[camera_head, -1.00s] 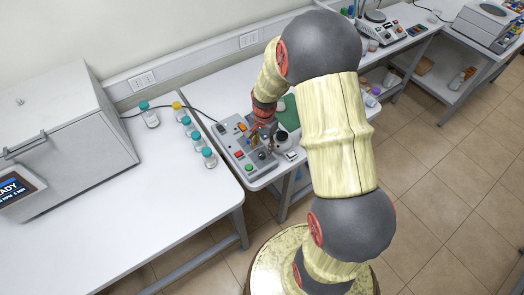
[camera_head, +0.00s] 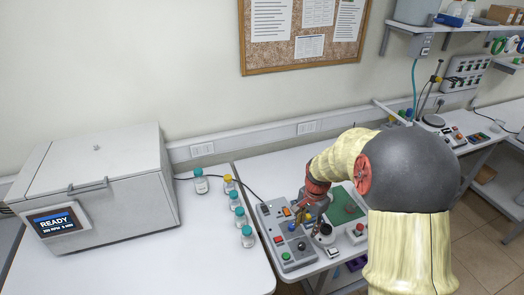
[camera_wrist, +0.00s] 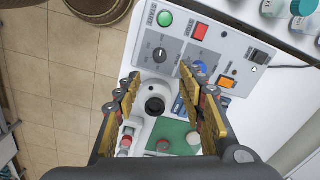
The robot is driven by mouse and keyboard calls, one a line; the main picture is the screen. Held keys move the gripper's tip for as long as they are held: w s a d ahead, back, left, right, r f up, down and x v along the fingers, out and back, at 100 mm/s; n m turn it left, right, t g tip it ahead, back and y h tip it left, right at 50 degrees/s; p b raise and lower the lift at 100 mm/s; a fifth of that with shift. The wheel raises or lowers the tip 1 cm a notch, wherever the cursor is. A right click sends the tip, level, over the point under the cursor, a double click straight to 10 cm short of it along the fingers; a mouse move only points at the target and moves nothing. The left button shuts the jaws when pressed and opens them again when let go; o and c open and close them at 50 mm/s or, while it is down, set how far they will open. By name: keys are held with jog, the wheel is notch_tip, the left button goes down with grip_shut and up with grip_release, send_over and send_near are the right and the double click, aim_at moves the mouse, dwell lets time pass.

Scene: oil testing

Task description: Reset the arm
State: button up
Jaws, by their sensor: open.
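My gripper (camera_wrist: 157,95) is open and empty in the wrist view, its two fingers spread above a control panel. In the head view my gripper (camera_head: 308,213) hangs at the end of my arm over the same panel. The grey control panel (camera_head: 279,238) carries coloured buttons and a dial; it also shows in the wrist view (camera_wrist: 178,35), with a green button (camera_wrist: 165,18), a red button (camera_wrist: 200,32) and a dark dial. A round dark-centred piece (camera_wrist: 154,105) lies between the fingers in that view. I cannot tell the height of the fingertips above it.
A white machine (camera_head: 95,190) with a READY screen stands on the left table. Several capped bottles (camera_head: 236,203) stand beside it. A green mat (camera_head: 345,208) lies right of the panel. A corkboard (camera_head: 302,32) hangs on the wall. Tiled floor is at the right.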

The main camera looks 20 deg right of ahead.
jog(key=shift+n, duration=0.3)
jog(key=s+a+r+n+t+b, duration=0.2)
jog(key=s+a+r+n+b, duration=0.3)
jog(key=s, duration=0.5)
jog(key=s+a+r+n+t+b, duration=0.3)
jog(key=s+a+r+n+b, duration=0.2)
jog(key=s+a+n+b, duration=0.3)
jog(key=shift+s+a+r+b, duration=0.4)
jog(key=shift+s+a+b, duration=0.1)
jog(key=shift+s+a, duration=0.3)
jog(key=shift+d, duration=0.2)
